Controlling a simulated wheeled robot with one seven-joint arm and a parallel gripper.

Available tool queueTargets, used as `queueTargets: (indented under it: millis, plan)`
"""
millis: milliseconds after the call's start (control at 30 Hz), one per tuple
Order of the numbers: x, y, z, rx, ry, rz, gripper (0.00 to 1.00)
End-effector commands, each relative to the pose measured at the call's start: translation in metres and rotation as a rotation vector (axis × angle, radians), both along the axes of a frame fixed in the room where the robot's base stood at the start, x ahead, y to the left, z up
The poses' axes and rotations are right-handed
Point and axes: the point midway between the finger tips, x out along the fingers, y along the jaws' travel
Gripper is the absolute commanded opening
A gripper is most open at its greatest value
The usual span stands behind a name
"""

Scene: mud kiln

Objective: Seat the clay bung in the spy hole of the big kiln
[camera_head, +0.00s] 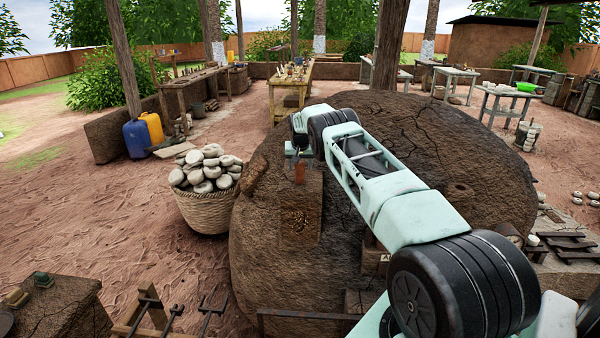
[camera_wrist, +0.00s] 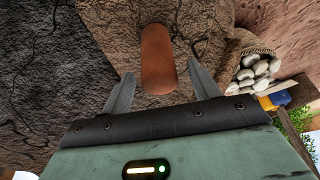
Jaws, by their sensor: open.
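The clay bung (camera_wrist: 158,58) is a smooth orange-brown cylinder, seen between and just beyond the spread fingers in the wrist view. My gripper (camera_wrist: 161,70) is open, with a gap on each side of the bung. In the head view the bung (camera_head: 300,173) shows small below my gripper (camera_head: 299,153), at the upper part of a brown panel on the kiln's front. The big kiln (camera_head: 265,265) is a cracked, dark mud dome; its surface also shows in the wrist view (camera_wrist: 50,70). I cannot tell whether the bung's far end sits in the spy hole.
A woven basket (camera_head: 205,212) heaped with pale stones stands close left of the kiln. Blue (camera_head: 137,139) and yellow (camera_head: 152,128) jerrycans stand farther back. A dark block (camera_head: 60,305) and metal-pronged tools (camera_head: 150,312) are at the front left. Open ground lies left.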

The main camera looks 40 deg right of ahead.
Motion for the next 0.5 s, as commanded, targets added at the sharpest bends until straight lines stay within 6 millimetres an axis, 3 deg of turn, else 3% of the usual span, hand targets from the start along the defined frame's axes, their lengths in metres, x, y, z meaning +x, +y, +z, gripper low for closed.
queueTargets:
  millis: [133,167,333,400,500]
  plan:
    - [-0.0001,0.0001,0.0,0.0,0.0,0.0,0.61]
    - [-0.0001,0.0001,0.0,0.0,0.0,0.0,0.55]
    - [-0.0001,0.0002,0.0001,0.0,0.0,0.0,0.08]
    - [0.0002,0.0,0.0009,-0.001,-0.001,0.0,0.03]
    - [0.0002,0.0,0.0009,-0.001,-0.001,0.0,0.03]
